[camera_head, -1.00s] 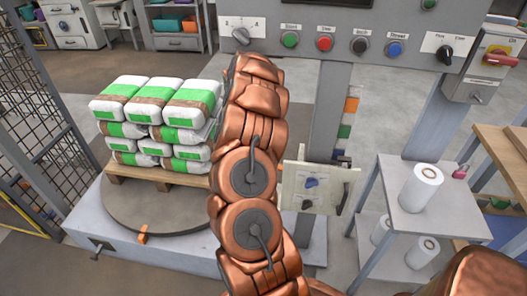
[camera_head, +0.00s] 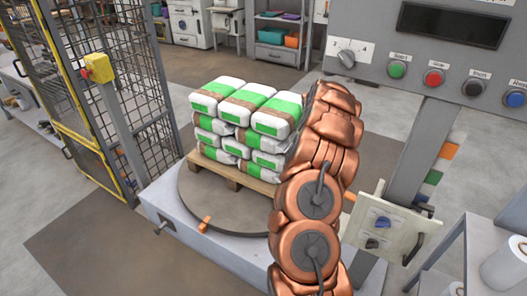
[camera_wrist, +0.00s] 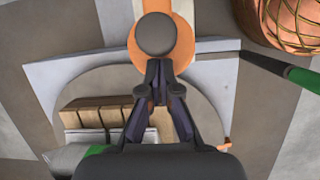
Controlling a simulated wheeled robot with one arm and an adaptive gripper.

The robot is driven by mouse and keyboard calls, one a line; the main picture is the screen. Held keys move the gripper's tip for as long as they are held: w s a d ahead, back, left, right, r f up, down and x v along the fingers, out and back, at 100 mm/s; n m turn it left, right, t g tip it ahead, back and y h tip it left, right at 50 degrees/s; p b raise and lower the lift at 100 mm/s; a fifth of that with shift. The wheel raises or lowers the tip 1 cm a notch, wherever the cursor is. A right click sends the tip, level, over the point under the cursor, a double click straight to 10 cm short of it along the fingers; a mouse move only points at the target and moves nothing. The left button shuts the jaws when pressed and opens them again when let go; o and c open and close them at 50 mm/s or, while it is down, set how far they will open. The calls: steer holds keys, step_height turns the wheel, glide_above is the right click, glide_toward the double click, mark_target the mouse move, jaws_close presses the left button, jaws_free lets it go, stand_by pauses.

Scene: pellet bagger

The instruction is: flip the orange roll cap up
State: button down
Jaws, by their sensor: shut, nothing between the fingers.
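An orange round piece (camera_wrist: 181,52), apparently the roll cap, shows at the top middle of the wrist view, with an orange strip running up from it. A round dark grey knob stands in front of it and covers its middle. My gripper (camera_wrist: 157,84) is shut and empty, with its fingertips at the near edge of the orange piece in the picture. I cannot tell whether they touch it. In the head view my arm hides my gripper and most of that area; only a small orange bit (camera_head: 349,197) shows beside the arm.
Bags (camera_head: 245,105) are stacked on a pallet (camera_head: 231,177) on the round turntable (camera_head: 190,200). A control panel (camera_head: 420,55) with a post stands at the right, with a small switch box (camera_head: 385,225) below. A mesh fence (camera_head: 90,80) stands at the left.

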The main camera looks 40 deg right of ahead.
steer(key=shift+w+f+g, duration=0.15)
steer(key=shift+f+g, duration=0.15)
steer(key=shift+f, duration=0.2)
steer(key=w+a+r+g+h+b, duration=0.1)
steer(key=w+a+r+g, duration=0.15)
steer(key=w+r, duration=0.4)
steer(key=w+a+r+t+p, duration=0.1)
steer(key=a+r+t+p, duration=0.15)
steer(key=a+r, duration=0.6)
steer(key=a+r+t+p, duration=0.1)
steer(key=a+r+p, duration=0.35)
steer(key=a, duration=0.75)
steer(key=s+d+f+n+g+b, duration=0.1)
steer(key=d+f+g+b, duration=0.1)
steer(key=d+f+b, duration=0.65)
steer(key=s+d+f+n+g+b, duration=0.1)
steer(key=d+f+b, duration=0.4)
steer(key=d+b, duration=0.6)
steer(key=b+x, duration=0.1)
steer(key=x, duration=0.8)
steer(key=shift+s+d+y+b, duration=0.3)
steer(key=shift+d+b, duration=0.05)
steer(key=shift+b, duration=0.05)
